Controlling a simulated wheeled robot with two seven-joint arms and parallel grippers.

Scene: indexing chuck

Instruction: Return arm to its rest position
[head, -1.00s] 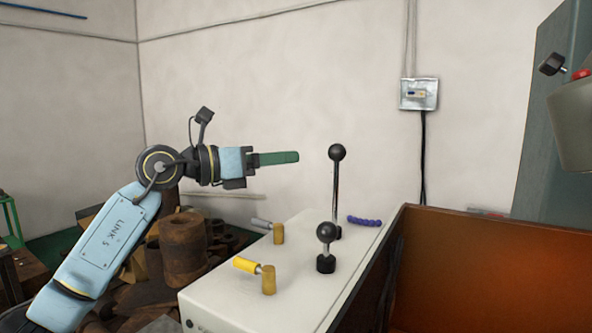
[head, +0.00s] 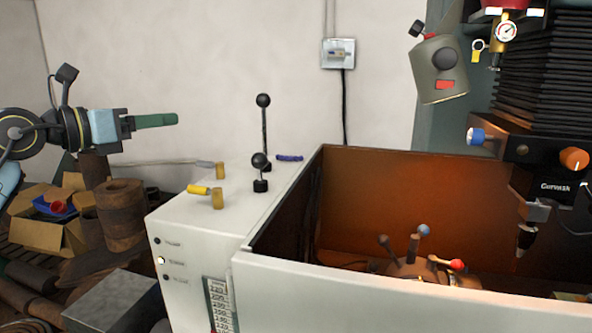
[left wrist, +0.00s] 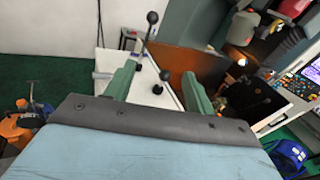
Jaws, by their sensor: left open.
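My left gripper (head: 155,121) is at the left of the head view, with green fingers pointing right. It is above and to the left of the white cabinet (head: 200,245), apart from it and empty. In the left wrist view its two green fingers (left wrist: 158,86) stand wide apart with nothing between them but the scene behind. Two black ball-topped levers, a tall one (head: 264,130) and a short one (head: 260,172), stand upright on the cabinet top. My right gripper is not in view.
A yellow-handled lever (head: 198,189) and a grey-handled one sit on the cabinet top. An orange-walled enclosure (head: 420,205) with small coloured-knob levers is at the right. A cardboard box (head: 40,235) and brown cylinders (head: 120,215) are at the left. A wall switch box (head: 338,53) hangs behind.

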